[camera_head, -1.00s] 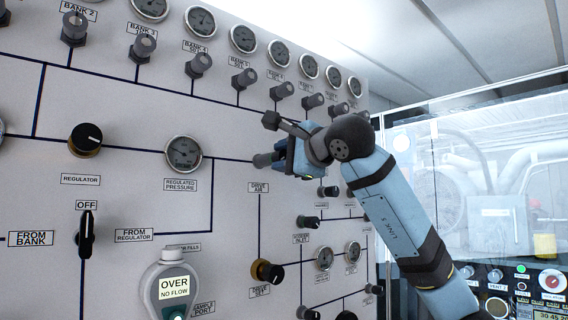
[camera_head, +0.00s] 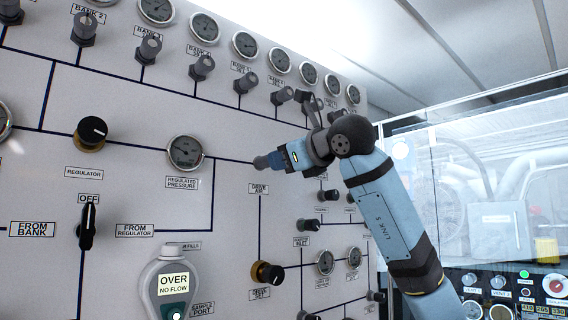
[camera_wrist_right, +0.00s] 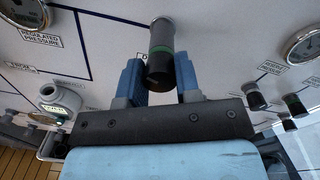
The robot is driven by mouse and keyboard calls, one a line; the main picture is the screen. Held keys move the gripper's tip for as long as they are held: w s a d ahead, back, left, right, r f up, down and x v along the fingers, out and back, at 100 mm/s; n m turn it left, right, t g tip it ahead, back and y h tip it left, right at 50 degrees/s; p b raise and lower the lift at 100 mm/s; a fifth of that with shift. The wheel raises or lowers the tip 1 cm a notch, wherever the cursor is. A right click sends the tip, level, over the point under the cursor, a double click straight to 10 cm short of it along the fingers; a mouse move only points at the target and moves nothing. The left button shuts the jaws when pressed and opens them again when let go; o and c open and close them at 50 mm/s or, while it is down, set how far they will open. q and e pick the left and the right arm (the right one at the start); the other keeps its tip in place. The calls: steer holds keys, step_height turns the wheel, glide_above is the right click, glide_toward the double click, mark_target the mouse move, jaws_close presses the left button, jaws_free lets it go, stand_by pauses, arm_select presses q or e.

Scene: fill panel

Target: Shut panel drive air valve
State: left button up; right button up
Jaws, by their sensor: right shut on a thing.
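The drive air valve (camera_head: 261,162) is a dark round knob on the white panel, just above the DRIVE AIR label (camera_head: 259,188). My right gripper (camera_head: 276,160) is at this knob, its blue fingers pointing at the panel. In the right wrist view the knob (camera_wrist_right: 160,48) is a dark cylinder with a green band, and its end lies between the two blue fingers of my right gripper (camera_wrist_right: 159,80). The gripper is shut on it. The exact finger contact is partly hidden in the head view. My left gripper is not in view.
A regulated pressure gauge (camera_head: 185,152) is left of the valve. A row of bank knobs and gauges runs above. The drive set knob (camera_head: 267,273) is below. A glazed enclosure (camera_head: 480,180) stands at the right. A sample port device (camera_head: 172,283) hangs at the lower left.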

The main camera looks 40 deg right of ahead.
steer(key=m+b, duration=0.1)
steer(key=m, duration=0.1)
steer(key=shift+m, duration=0.4)
steer(key=m+b, duration=0.1)
steer(key=m, duration=0.1)
steer(key=shift+m, duration=0.3)
steer(key=m+b, duration=0.1)
steer(key=m, duration=0.2)
steer(key=shift+m, duration=0.3)
steer(key=m+b, duration=0.1)
steer(key=m, duration=0.2)
steer(key=shift+m, duration=0.6)
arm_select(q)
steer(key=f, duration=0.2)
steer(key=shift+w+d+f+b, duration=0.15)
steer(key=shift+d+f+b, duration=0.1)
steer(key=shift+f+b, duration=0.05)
arm_select(e)
steer(key=shift+m, duration=0.3)
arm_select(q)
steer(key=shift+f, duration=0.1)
arm_select(e)
steer(key=shift+a, duration=0.1)
